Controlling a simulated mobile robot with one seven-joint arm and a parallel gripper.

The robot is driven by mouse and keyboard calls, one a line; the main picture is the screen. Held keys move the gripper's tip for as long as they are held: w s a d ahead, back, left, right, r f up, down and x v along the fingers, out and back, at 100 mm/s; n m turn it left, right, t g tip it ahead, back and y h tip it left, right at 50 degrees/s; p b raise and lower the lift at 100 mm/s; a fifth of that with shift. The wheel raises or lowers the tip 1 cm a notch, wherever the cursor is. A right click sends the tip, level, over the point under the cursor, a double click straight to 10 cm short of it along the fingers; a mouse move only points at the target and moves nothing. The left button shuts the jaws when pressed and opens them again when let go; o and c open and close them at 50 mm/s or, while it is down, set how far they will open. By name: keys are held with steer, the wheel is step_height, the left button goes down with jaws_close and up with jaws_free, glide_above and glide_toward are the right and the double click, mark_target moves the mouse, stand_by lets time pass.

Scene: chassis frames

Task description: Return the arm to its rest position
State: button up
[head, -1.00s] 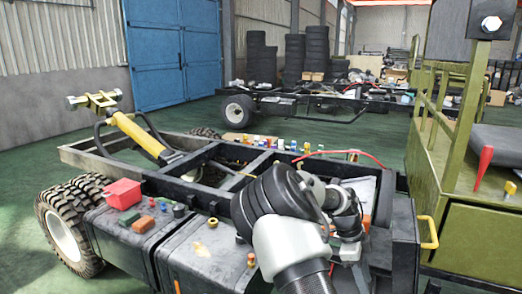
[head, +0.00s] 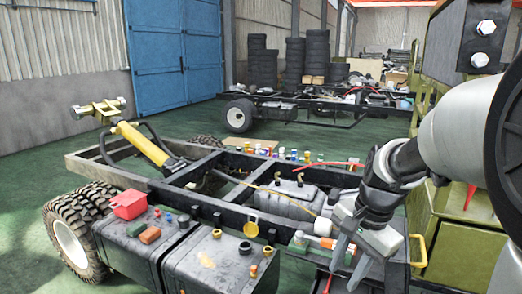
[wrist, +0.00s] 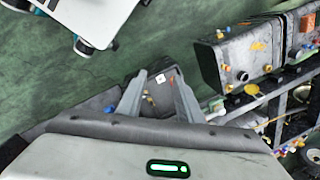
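My arm (head: 450,135) is raised at the right of the head view, with its wrist hanging down over the right end of the chassis frame. My gripper (head: 346,274) points down beside the chassis's near right corner. In the wrist view my gripper (wrist: 159,77) has its two fingers apart with nothing between them. A dark box with a white label (wrist: 160,80) shows beyond the fingertips, lower down. Part of the chassis frame is hidden behind the wrist.
The chassis frame (head: 215,208) fills the middle, with dark tanks (head: 215,262) and small coloured parts on it. A red bin (head: 128,205) sits at its left. An olive vehicle body with a yellow handle (head: 418,250) stands close at right. Green floor (head: 40,160) is open at left.

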steer(key=s+a+r+n+t+p, duration=0.2)
steer(key=s+r+n, duration=0.3)
steer(key=s+r, duration=0.1)
steer(key=s+a+r+n+t+h+p, duration=0.1)
steer(key=s+a+r+n+t+p, duration=0.1)
steer(key=s+r+n, duration=0.4)
step_height(320, 180, up, 3)
steer(key=shift+s+f+n+p, duration=0.2)
steer(key=shift+s+n+p, duration=0.1)
steer(key=shift+s+p, duration=0.5)
